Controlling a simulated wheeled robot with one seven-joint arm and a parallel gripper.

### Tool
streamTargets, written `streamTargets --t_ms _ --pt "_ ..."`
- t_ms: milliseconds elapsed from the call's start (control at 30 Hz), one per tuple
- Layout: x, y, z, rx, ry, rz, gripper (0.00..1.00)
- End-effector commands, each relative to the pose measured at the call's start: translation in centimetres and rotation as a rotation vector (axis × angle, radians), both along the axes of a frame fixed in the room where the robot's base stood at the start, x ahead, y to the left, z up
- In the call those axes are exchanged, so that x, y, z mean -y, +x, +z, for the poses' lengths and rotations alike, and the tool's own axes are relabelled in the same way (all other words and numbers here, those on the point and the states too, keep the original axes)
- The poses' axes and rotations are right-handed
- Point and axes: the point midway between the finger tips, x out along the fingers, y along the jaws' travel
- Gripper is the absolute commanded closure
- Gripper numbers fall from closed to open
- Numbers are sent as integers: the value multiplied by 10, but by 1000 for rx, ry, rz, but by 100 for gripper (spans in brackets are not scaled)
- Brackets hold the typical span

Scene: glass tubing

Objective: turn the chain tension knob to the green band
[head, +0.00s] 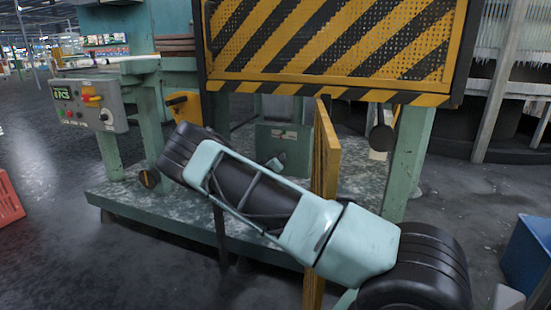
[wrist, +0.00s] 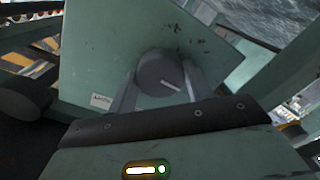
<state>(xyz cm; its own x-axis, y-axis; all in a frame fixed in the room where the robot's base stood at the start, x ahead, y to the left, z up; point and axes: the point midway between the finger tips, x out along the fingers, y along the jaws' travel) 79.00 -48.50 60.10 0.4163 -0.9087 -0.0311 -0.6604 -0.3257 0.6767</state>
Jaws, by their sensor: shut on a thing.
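A dark round knob (wrist: 158,68) with a white pointer line shows in the wrist view, in front of a green metal plate (wrist: 100,50). The pointer line lies slightly tilted, on the knob's lower right. My gripper (wrist: 164,80) is shut on the knob, with one grey finger at each side of it. I cannot make out a green band around the knob; the gripper may hide part of the plate. A small white label (wrist: 101,102) is on the plate, left of the fingers. In the head view I cannot make out the held knob or my fingertips clearly.
A yellow-black striped guard (head: 335,40) hangs above my arm. A yellow post (head: 326,150) stands close behind the arm. A control box (head: 90,106) is at left, a red object (head: 8,200) at the left edge, and a blue bin (head: 530,255) at right. Floor at lower left is clear.

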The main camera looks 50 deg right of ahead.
Motion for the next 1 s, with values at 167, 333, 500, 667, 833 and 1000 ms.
streamTargets --t_ms 167,333,500,667,833,1000 --pt "-1 0 0 -155 -60 0 73" --pt "-1 0 0 -286 -115 0 73" --pt "-1 0 -1 -392 -158 0 73" --pt "-1 0 -1 -462 -187 2 73" --pt "-1 0 -2 -505 -204 1 73" --pt "-1 0 -2 -524 -212 1 73"
